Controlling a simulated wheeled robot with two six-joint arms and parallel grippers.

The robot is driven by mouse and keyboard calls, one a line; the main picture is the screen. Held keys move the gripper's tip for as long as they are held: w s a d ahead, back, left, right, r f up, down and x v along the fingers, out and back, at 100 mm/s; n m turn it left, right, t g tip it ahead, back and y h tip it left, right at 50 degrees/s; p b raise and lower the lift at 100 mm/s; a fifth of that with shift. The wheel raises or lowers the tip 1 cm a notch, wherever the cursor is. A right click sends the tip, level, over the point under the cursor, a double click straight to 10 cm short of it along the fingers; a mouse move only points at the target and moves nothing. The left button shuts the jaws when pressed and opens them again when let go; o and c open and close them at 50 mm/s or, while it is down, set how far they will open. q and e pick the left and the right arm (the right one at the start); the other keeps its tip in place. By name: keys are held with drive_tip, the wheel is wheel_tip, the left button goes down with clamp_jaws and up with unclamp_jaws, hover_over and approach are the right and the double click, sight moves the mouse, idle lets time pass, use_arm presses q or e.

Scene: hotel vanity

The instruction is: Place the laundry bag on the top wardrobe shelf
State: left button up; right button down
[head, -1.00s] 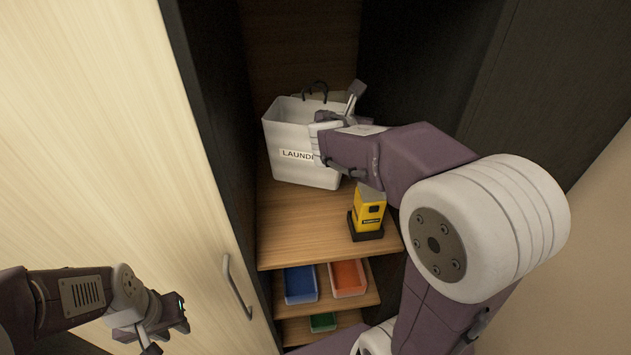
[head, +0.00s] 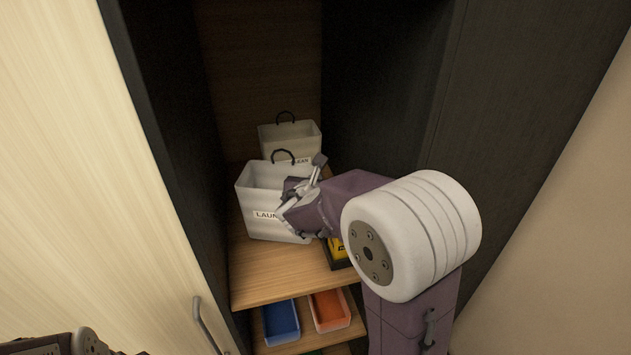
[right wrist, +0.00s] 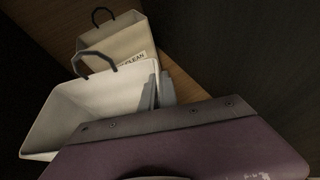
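The laundry bag (head: 262,205), a white open-topped bag with a dark handle and a partly hidden label reading "LAUN", is upright at the top wardrobe shelf (head: 270,285). Its base is at or just above the wood; I cannot tell if it touches. My right gripper (head: 303,192) is at the bag's right side. In the right wrist view its fingers (right wrist: 158,92) are close together at the right wall of the laundry bag (right wrist: 85,105), one inside and one outside, pinching it. My left gripper is out of view; only part of that arm shows at the bottom left.
A second white bag labelled "CLEAN" (head: 289,140) stands behind the laundry bag. A yellow device (head: 339,248) is mostly hidden behind my right arm. Blue (head: 281,322) and orange (head: 329,310) bins sit on the shelf below. Dark wardrobe walls close in both sides.

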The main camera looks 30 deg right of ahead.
drive_tip(key=shift+f, duration=0.1)
drive_tip(key=c, duration=1.6)
unclamp_jaws()
drive_tip(key=shift+c, duration=0.2)
drive_tip(key=shift+r, duration=0.25)
drive_tip(key=v, duration=1.2)
drive_tip(key=shift+p, duration=0.3)
drive_tip(key=shift+f, duration=0.15)
